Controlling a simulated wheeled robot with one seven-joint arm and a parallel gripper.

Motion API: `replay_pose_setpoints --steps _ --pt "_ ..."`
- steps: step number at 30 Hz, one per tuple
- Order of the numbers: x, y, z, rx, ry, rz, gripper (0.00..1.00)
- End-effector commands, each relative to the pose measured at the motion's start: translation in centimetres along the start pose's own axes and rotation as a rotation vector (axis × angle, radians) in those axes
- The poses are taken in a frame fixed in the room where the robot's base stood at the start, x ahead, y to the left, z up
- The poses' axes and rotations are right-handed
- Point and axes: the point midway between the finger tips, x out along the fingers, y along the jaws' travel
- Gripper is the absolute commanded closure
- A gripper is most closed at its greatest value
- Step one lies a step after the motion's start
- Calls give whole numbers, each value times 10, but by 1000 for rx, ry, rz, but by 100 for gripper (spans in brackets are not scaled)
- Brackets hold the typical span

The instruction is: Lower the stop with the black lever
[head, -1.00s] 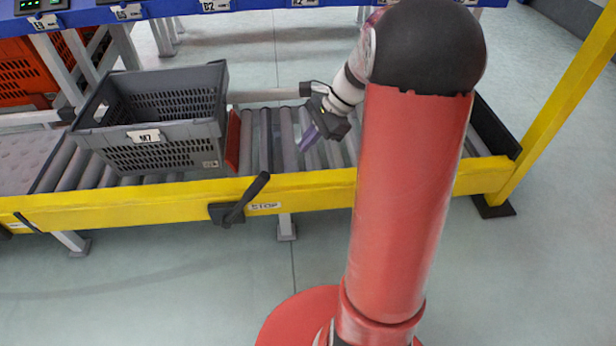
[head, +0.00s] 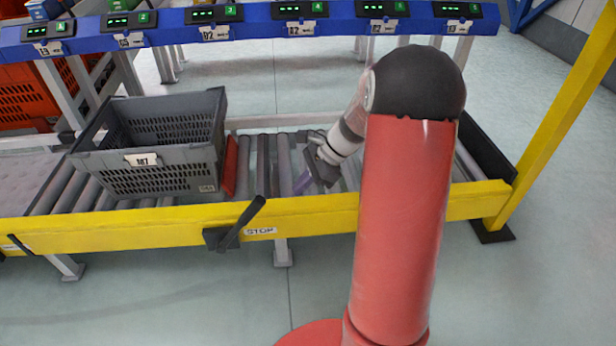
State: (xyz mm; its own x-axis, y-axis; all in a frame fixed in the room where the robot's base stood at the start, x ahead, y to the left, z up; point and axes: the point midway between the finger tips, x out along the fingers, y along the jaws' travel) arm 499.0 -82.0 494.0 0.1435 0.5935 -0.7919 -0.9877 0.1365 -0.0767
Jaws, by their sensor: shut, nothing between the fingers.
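The black lever (head: 240,224) is mounted on the front of the yellow rail, tilted with its free end up and to the right. A STOP label (head: 260,231) is just right of its base. The red stop plate (head: 229,166) stands up between the rollers, right beside the right end of the grey crate (head: 155,183). My gripper (head: 302,184) is over the rollers behind the rail, to the right of and beyond the lever, and apart from it. Its fingers are small in the picture and look shut, with nothing held.
The yellow rail (head: 370,209) runs along the front of the roller conveyor. A yellow post (head: 553,115) stands at the right. A blue shelf beam (head: 255,24) with green-lit displays crosses above. Open floor lies in front of the rail.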

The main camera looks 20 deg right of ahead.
Motion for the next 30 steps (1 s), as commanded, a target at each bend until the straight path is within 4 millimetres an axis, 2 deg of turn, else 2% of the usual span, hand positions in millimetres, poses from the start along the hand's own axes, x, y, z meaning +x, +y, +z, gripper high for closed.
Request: replay_pose_setpoints --steps 1,6,9,15,30 --pt "14 1 -1 1 -2 3 100" --pt "48 1 -1 1 -2 4 100" --pt "47 0 19 -4 1 -1 100" --pt "52 0 36 -1 1 1 100" --pt "51 1 41 -1 7 1 100"
